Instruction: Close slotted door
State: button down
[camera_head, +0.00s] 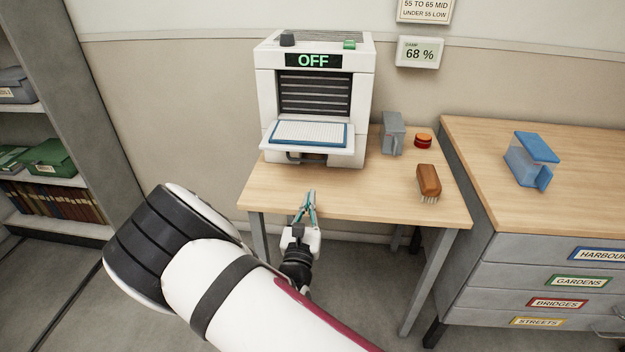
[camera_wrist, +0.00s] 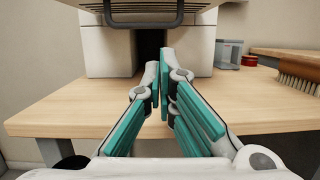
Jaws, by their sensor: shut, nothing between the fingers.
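The white machine (camera_head: 265,98) stands on the small wooden table, with a dark slatted opening at its front and a lit OFF sign. Its door (camera_head: 330,147) is folded down and sticks out level at the front, with a blue-edged white grid panel (camera_head: 309,133) on it. A dark handle (camera_head: 305,157) hangs below the door's front edge; the handle also shows at the top of the wrist view (camera_wrist: 143,20). My gripper (camera_head: 309,194) is shut and empty, in front of the table edge, below and apart from the door. In the wrist view my gripper's teal fingers (camera_wrist: 163,75) meet at their tips.
On the small table (camera_head: 370,205) to the machine's right are a grey container (camera_head: 393,134), a red tin (camera_head: 423,140) and a wooden brush (camera_head: 429,181). A drawer cabinet (camera_head: 480,190) with a blue box (camera_head: 530,160) stands at right. Shelves (camera_head: 60,180) stand at left.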

jog(key=shift+y, duration=0.3)
jog(key=x, duration=0.3)
jog(key=b+x, duration=0.1)
jog(key=x, duration=0.5)
jog(key=shift+w+a+f, duration=0.15)
jog(key=shift+w+a, duration=0.15)
jog(key=shift+w, duration=0.1)
